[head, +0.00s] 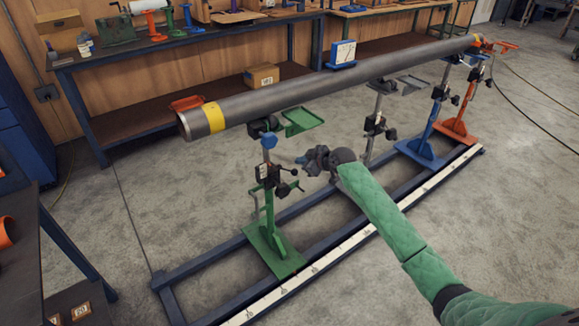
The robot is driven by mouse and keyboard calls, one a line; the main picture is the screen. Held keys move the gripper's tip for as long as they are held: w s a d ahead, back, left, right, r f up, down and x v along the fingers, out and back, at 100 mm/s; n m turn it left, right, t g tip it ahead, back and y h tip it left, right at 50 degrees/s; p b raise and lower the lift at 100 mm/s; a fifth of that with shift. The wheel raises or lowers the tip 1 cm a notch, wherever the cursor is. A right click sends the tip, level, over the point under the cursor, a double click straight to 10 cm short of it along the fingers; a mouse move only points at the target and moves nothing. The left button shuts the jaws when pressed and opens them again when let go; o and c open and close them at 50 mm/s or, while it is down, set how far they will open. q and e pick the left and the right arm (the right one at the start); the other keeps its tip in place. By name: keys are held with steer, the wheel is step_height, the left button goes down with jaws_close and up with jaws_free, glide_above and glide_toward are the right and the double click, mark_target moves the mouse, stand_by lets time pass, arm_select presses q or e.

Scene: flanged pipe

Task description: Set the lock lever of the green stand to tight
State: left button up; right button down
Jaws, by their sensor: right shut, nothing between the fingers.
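The green stand (268,215) stands upright on the blue rail frame, under the yellow-banded left end of the long grey pipe (330,85). A black clamp with small dark knobs (292,172) sits partway up its post. The lock lever is too small to tell apart from the other handles there, so I cannot tell its setting. My right gripper (301,160) is shut and empty, just right of the clamp and at about its height in the picture. I cannot tell whether it touches a knob. My left gripper is not in view.
A grey stand (374,125), a blue stand (432,130) and an orange stand (460,125) stand farther right along the rail frame (205,270). A white scale strip (340,250) runs along its front. A workbench (190,48) is behind the pipe. Open floor lies in front.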

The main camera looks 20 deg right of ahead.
mark_target(294, 172)
steer(key=p+x, duration=0.2)
steer(key=x, duration=0.8)
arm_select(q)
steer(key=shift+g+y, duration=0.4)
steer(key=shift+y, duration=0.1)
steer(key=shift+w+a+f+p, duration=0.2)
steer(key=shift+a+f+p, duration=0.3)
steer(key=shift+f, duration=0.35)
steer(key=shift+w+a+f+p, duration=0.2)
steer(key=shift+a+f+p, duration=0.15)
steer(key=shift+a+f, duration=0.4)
arm_select(e)
steer(key=shift+s+d+f, duration=0.45)
steer(key=shift+d+f, duration=0.25)
steer(key=shift+f, duration=0.05)
steer(key=shift+s+d+f, duration=0.4)
steer(key=shift+d+f, duration=0.25)
steer(key=shift+f, duration=0.05)
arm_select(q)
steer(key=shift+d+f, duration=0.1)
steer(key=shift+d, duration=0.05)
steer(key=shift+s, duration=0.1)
arm_select(e)
steer(key=shift+f, duration=0.1)
steer(key=shift+s+f+b, duration=0.15)
steer(key=shift+b, duration=0.7)
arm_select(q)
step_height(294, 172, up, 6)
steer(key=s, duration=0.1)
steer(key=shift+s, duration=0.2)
